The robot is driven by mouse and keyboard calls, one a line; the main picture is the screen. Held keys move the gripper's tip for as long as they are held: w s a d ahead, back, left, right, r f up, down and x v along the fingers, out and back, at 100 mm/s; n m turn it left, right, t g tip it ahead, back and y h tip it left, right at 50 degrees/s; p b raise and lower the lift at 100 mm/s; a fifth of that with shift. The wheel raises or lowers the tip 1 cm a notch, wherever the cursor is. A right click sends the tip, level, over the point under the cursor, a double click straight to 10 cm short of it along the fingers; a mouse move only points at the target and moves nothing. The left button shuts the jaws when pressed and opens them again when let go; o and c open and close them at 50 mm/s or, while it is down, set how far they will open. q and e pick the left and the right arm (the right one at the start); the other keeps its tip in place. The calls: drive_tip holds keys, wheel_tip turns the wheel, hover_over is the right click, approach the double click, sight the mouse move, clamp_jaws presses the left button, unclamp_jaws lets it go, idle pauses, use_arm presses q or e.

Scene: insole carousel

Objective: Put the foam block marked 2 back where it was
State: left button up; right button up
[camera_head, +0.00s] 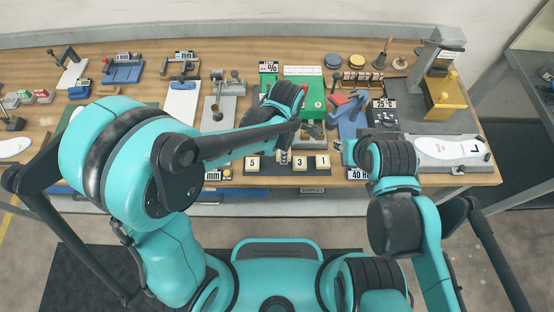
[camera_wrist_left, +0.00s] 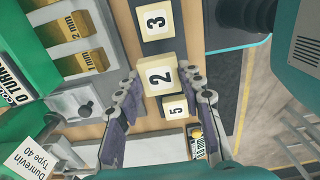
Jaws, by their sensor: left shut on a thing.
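The pale yellow foam block marked 2 (camera_wrist_left: 160,74) is between the fingers of my left gripper (camera_wrist_left: 162,82), which is shut on it. It looks larger than its neighbours in the left wrist view, so it appears raised above the dark tray (camera_wrist_left: 145,50). The block marked 3 (camera_wrist_left: 156,21) and the block marked 5 (camera_wrist_left: 175,106) lie on either side of it in that view. In the head view the tray (camera_head: 273,168) holds block 5 (camera_head: 254,163), block 3 (camera_head: 300,163) and block 1 (camera_head: 322,161). My right gripper (camera_head: 346,151) is at the bench's front; its fingers are unclear.
A green-topped unit (camera_head: 308,85) stands behind the tray. A blue fixture (camera_head: 350,120) is to the right, with a white insole plate (camera_head: 450,150) further right. Metal clamps and a clipboard (camera_head: 182,100) crowd the left. The bench's front edge lies just below the tray.

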sight(277, 164)
use_arm(q)
drive_tip(key=shift+s+a+f, duration=0.15)
drive_tip(key=shift+a+f, duration=0.25)
drive_tip(key=shift+a, duration=0.15)
drive_tip(key=shift+s+a+f, duration=0.15)
drive_tip(key=shift+a+f, duration=0.25)
drive_tip(key=shift+a, duration=0.1)
wheel_tip(277, 164, down, 4)
drive_tip(key=shift+r+b, duration=0.1)
drive_tip(key=shift+b, duration=0.8)
drive_tip(key=shift+r, duration=0.1)
drive_tip(key=shift+f, duration=0.25)
drive_tip(key=o, duration=0.8)
drive_tip(key=shift+r, duration=0.1)
drive_tip(key=shift+r, duration=0.1)
